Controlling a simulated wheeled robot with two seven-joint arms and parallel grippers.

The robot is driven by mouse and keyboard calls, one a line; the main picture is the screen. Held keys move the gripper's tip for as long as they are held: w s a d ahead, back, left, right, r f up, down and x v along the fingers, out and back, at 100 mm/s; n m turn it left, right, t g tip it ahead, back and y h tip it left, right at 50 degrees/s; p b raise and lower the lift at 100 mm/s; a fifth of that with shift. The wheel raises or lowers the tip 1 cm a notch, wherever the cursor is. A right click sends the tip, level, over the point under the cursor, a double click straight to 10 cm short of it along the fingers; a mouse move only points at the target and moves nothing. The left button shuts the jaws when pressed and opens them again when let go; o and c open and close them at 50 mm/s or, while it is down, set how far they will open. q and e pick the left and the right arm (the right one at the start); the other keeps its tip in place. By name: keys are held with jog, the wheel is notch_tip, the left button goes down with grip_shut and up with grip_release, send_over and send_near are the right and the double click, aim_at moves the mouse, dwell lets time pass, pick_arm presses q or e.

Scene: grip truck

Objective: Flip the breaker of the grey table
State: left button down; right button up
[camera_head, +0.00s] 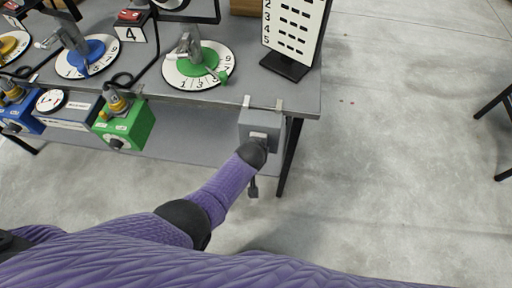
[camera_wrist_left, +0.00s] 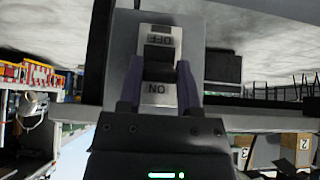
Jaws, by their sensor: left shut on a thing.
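The grey breaker box (camera_head: 262,118) hangs on the front right edge of the grey table (camera_head: 225,96). In the left wrist view its plate (camera_wrist_left: 160,33) reads OFF at the top and ON at the bottom, both upside down. The dark switch lever (camera_wrist_left: 159,66) is between the two labels. My left gripper (camera_wrist_left: 161,77) has its purple fingers on both sides of the lever and is shut on it. In the head view my purple arm reaches to the box and hides the fingers and lever. My right gripper is out of view.
On the table stand numbered dials with blue (camera_head: 86,57) and green (camera_head: 198,65) centres and a number board (camera_head: 296,30). A green box (camera_head: 124,125) and a blue box (camera_head: 22,112) hang on the front edge. The floor at the right is mostly free.

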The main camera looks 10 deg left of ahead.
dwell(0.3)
pick_arm(q)
jog(key=shift+c, duration=1.4)
grip_release()
jog(key=shift+w, duration=0.1)
jog(key=shift+r, duration=0.1)
jog(key=p+v, duration=0.8)
jog(key=v, duration=0.1)
jog(key=shift+s+r, duration=0.25)
jog(key=shift+r, duration=0.05)
